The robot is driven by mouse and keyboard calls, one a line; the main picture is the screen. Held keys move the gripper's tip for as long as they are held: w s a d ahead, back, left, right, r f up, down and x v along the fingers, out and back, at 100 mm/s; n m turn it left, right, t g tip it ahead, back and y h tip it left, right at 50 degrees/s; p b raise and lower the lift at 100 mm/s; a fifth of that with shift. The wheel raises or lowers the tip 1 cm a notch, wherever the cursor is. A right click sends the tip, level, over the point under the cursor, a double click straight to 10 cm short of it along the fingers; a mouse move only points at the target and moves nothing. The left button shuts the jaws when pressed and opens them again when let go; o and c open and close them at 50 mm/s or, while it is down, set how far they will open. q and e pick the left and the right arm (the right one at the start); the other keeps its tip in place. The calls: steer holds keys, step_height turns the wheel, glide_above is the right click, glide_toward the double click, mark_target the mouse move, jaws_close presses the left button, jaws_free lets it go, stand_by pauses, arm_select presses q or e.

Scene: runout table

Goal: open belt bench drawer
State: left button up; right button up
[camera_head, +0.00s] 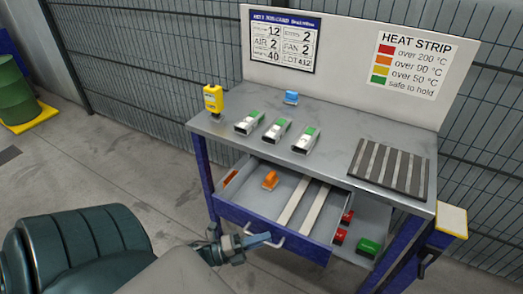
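The belt bench (330,133) is a grey-topped bench with a blue frame. Its drawer (277,228) is pulled out toward me, and its inside shows an orange object (270,180), two pale strips (302,205) and a red piece at the left. A light curved handle (281,243) is on the drawer's blue front. My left gripper (262,239) is at this handle, its fingertips overlapping it in the picture. The view is too small to tell whether the fingers are closed around it. My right gripper is not in view.
On the bench top are a yellow device (213,99), several white-and-green blocks (277,130), a blue piece (291,97) and a dark ribbed plate (389,168). Red and green items (369,246) lie on a lower shelf.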

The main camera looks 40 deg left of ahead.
arm_select(q)
steer(key=v, duration=1.1)
steer(key=shift+w+f, duration=0.1)
stand_by(0.4)
